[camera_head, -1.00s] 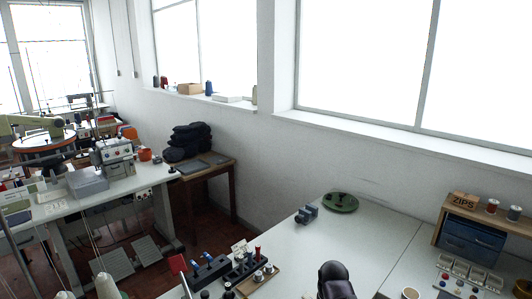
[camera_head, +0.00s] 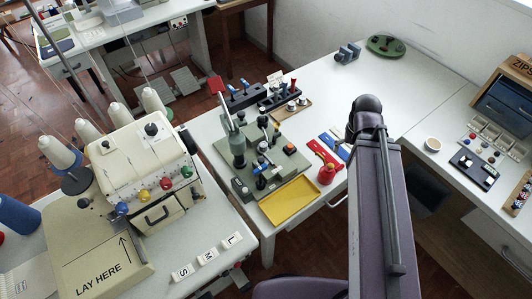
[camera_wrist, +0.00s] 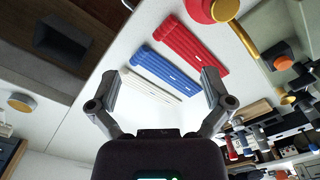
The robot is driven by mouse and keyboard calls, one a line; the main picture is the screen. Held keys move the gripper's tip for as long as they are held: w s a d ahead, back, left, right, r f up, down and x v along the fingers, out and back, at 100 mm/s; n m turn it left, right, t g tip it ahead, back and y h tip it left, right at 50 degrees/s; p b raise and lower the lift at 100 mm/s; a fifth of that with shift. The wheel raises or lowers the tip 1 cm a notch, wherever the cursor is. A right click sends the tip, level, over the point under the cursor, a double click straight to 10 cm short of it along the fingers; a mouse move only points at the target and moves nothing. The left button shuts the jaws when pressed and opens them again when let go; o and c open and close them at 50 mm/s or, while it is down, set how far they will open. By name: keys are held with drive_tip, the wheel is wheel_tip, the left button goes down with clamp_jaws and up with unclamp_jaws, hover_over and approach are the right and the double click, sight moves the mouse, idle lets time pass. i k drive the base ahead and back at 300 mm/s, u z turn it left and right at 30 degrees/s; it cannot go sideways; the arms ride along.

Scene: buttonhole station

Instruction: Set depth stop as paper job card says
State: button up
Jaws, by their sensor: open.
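The buttonhole station stands on a green base plate (camera_head: 222,150) in the head view, with a grey upright press, black knobs and a blue-handled part on it. I cannot tell which part is the depth stop. A small pale card (camera_head: 275,79) stands behind the tool blocks; its writing is too small to read, and I cannot tell if it is the job card. My gripper (camera_wrist: 163,88) is open and empty in the wrist view, above the white table near red (camera_wrist: 192,42), blue (camera_wrist: 165,70) and white ribbed strips (camera_wrist: 142,87). In the head view my arm hides it.
Black tool blocks (camera_head: 245,97) stand behind. A cream sewing machine (camera_head: 145,165) stands left. The table's back middle is fairly clear.

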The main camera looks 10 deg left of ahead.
sight(261, 161)
drive_tip(key=k, duration=1.3)
drive_tip(key=z, duration=0.4)
drive_tip(key=i, duration=0.9)
drive_tip(key=u, duration=0.25)
